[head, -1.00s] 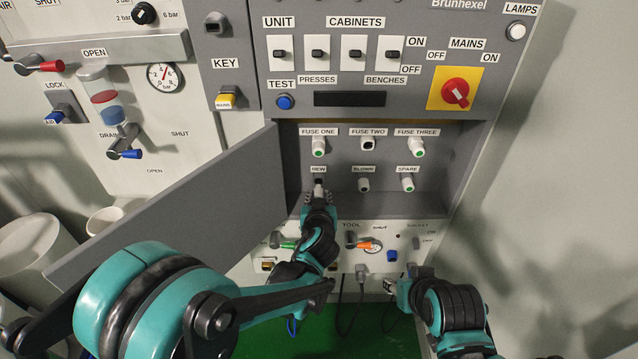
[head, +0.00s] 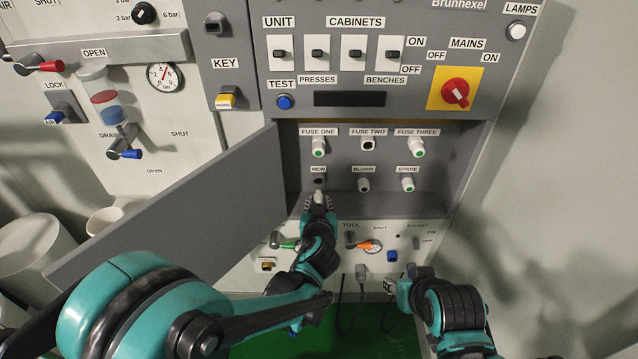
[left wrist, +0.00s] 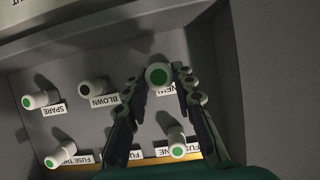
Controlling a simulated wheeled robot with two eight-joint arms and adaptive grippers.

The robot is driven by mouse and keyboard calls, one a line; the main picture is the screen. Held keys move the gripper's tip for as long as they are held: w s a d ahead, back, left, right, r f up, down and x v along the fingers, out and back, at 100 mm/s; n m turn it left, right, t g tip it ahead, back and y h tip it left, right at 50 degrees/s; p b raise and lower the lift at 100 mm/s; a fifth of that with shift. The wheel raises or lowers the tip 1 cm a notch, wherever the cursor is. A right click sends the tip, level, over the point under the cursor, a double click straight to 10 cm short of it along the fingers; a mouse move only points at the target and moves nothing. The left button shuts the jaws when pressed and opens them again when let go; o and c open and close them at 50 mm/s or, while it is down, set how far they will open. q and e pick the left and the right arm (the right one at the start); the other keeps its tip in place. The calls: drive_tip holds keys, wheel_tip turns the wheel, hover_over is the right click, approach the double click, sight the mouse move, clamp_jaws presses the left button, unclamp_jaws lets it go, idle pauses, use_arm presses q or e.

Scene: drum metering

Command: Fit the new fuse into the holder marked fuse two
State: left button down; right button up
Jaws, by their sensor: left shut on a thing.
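My left gripper (head: 319,200) is shut on the new fuse (head: 319,196), a white piece, in front of and just below the NEW place (head: 318,181), which shows as a dark, empty socket. The fuse two holder (head: 368,143) is white with a dark centre and no green end, up and right of the gripper. In the left wrist view a finger hides it. My right gripper (head: 396,288) is low at the right, its jaws unclear.
Fuse one (head: 319,147) and fuse three (head: 418,147) have green ends on either side of fuse two. The blown piece (head: 363,185) and the spare fuse (head: 407,184) stand in the lower row. The open grey door (head: 190,205) juts out at the left of the recess.

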use_arm(q)
drive_tip(key=s, duration=0.4)
idle(0.4)
drive_tip(key=shift+w+r, duration=0.1)
